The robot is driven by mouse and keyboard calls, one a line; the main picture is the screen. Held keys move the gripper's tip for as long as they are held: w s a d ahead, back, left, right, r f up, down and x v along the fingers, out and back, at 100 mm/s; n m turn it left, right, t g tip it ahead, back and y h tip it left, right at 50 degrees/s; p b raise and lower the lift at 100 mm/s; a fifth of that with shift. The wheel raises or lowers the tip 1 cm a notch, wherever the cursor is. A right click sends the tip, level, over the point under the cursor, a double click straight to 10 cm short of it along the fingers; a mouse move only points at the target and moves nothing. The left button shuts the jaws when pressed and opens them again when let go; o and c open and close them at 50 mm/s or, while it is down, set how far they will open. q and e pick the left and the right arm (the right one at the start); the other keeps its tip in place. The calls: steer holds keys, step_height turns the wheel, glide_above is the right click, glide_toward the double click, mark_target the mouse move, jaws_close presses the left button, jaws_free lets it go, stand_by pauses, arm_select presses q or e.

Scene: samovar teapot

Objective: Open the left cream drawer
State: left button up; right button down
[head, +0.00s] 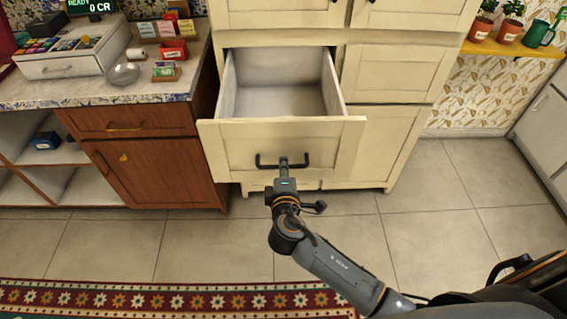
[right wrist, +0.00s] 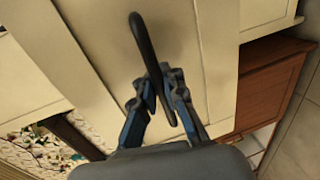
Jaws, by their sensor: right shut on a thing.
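The left cream drawer (head: 230,138) is pulled well out of the cream cabinet, and its inside looks empty. Its dark bar handle (head: 262,166) runs across the drawer front. My right gripper (head: 283,162) is at the middle of this handle and shut on it. In the right wrist view, the black handle (right wrist: 145,42) passes between the blue-edged fingers of my right gripper (right wrist: 163,95). My left gripper is not in view.
The cream cabinet's right drawer (head: 392,76) is shut. A brown wooden cabinet (head: 155,165) stands to the left, under a counter with a cash register (head: 70,62). Bare tiled floor (head: 120,248) and a patterned rug (head: 150,298) lie in front.

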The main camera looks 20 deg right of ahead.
steer(key=c, duration=1.4)
jaws_free()
steer(key=shift+r, duration=0.1)
steer(key=shift+c, duration=0.2)
steer(key=v, duration=1.2)
steer(key=s+d+f+m+g+y, duration=0.1)
steer(key=s+f+g, duration=0.3)
steer(key=f, duration=1.1)
steer(key=s+d+f+m+g+y, duration=0.1)
steer(key=s+d+f+g+y, duration=0.15)
steer(key=f, duration=1.25)
steer(key=s+d+f+m+g, duration=0.2)
steer(key=s+f, duration=0.4)
steer(key=s, duration=0.3)
steer(key=s+d+f+m+g, duration=0.2)
steer(key=s+f+m, duration=0.3)
steer(key=s, duration=0.5)
steer(key=s+d+f+m+g, duration=0.2)
steer(key=s+f+m+g, duration=0.1)
steer(key=s+f, duration=0.6)
steer(key=shift+s+d+f+y, duration=0.2)
steer(key=shift+s+d+y, duration=0.15)
steer(key=shift+s, duration=0.4)
